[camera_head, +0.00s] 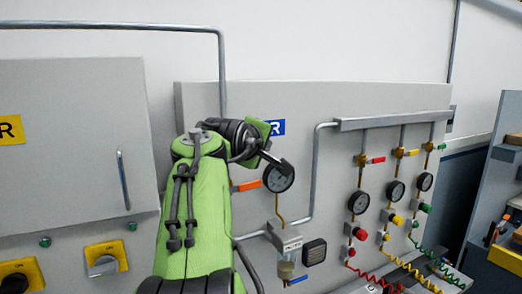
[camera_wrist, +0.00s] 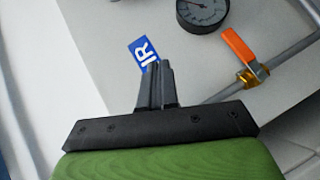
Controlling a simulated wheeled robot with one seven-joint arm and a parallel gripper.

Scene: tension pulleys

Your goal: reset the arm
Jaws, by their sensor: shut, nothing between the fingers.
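My green arm rises in the middle of the head view, and my gripper (camera_head: 286,168) is at its end, in front of the grey panel (camera_head: 330,106). It overlaps the large pressure gauge (camera_head: 276,180) in that view. In the wrist view my gripper (camera_wrist: 155,68) shows its dark fingers together with nothing between them. Their tips overlap the blue label (camera_wrist: 141,50) on the panel. I cannot tell whether they touch the panel.
A lever valve with an orange handle (camera_wrist: 238,47) sits on a pipe right of my fingers. Several small gauges, red, yellow and green knobs, and coiled hoses (camera_head: 378,275) are at right. A grey cabinet (camera_head: 75,130) with a handle stands at left.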

